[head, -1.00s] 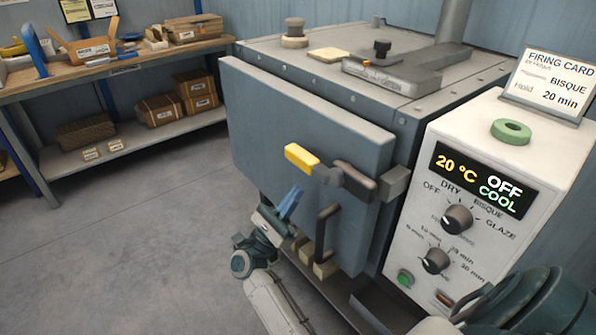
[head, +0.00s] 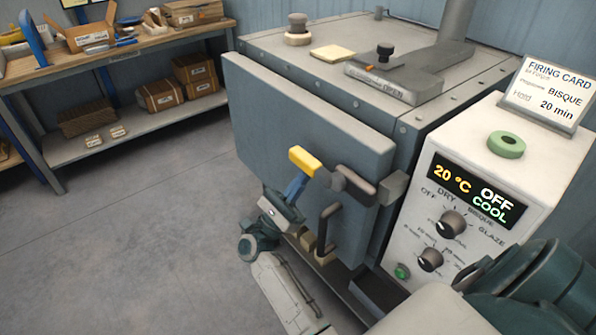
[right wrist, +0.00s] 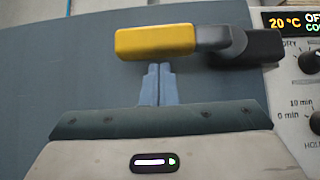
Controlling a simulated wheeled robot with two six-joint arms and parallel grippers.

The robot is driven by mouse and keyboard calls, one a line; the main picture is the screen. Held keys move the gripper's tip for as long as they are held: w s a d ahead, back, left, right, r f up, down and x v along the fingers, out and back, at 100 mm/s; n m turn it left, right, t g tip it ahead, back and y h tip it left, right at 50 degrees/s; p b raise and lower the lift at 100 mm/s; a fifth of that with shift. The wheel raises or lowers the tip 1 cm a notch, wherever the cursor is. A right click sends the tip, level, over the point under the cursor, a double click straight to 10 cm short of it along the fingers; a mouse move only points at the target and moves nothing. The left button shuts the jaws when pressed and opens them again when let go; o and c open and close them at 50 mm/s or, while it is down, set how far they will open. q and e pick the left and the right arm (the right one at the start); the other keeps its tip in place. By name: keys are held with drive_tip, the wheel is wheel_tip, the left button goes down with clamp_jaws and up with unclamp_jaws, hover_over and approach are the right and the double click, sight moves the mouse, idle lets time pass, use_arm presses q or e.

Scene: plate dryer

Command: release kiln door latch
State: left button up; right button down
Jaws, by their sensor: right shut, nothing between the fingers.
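The kiln door (head: 290,105) is a blue-grey slab on the front of the kiln. Its latch lever has a yellow grip (head: 305,159) at the left and a dark arm (head: 357,185) at the right, and lies across the door near its right edge. My right gripper (head: 300,181) is shut and empty, its blue fingertips just under the yellow grip. In the right wrist view, the fingertips (right wrist: 158,70) are right below the grip (right wrist: 155,41), touching or nearly so; I cannot tell which. My left gripper is not in view.
A black door handle (head: 326,228) hangs below the latch, close to my right gripper. The white control box (head: 405,218) stands to the right, its display reading 20 °C, OFF, COOL. A shelf bench (head: 130,50) with boxes is far left. The floor at left is clear.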

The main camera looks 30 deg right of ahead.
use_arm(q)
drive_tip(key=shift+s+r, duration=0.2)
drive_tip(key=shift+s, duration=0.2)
use_arm(e)
drive_tip(key=shift+r, duration=0.3)
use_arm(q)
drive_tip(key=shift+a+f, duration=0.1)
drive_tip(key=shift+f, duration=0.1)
